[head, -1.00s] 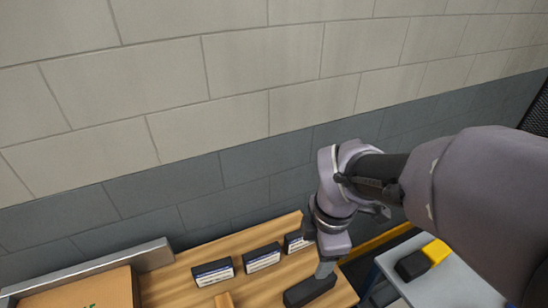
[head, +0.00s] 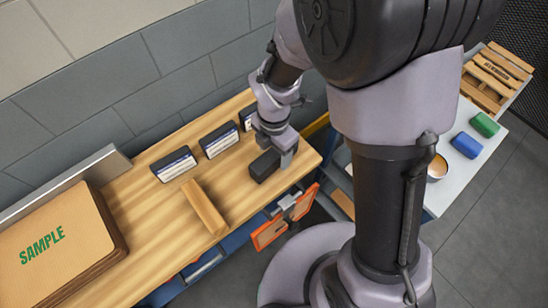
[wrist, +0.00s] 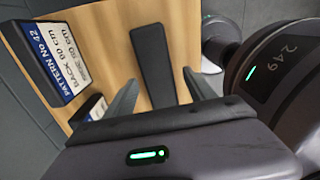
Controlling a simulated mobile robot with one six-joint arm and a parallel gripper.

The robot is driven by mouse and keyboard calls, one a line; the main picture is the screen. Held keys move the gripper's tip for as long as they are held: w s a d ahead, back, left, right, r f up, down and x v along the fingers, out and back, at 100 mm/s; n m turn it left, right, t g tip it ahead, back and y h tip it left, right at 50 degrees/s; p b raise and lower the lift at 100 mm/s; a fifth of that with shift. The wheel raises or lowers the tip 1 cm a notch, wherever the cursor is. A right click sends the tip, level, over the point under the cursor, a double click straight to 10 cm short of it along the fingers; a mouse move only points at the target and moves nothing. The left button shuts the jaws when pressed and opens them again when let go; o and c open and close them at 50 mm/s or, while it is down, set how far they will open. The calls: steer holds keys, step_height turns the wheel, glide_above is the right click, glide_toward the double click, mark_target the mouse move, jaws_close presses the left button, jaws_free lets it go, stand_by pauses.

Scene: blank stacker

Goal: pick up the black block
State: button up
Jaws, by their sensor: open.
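A long black block (head: 264,166) lies on the wooden bench top (head: 150,235) near its right end. In the wrist view the black block (wrist: 155,62) runs lengthwise away from me, its near end between the fingers. My gripper (head: 285,157) points down close beside the block's right side in the head view. In the wrist view my gripper (wrist: 160,77) is open, one finger on each side of the block's near end, with bare wood showing in the gaps. Whether the fingertips reach down to block height is unclear.
Several labelled dark blocks (head: 173,163) stand along the back near the wall. A wooden strip (head: 203,206) lies left of the block. A brown stack marked SAMPLE (head: 88,238) is at left. A pale table (head: 452,190) with a blue block (head: 466,145) and green block (head: 484,125) is at right.

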steer(key=shift+f, duration=0.7)
steer(key=shift+r, duration=0.15)
steer(key=shift+c, duration=0.2)
jaws_close()
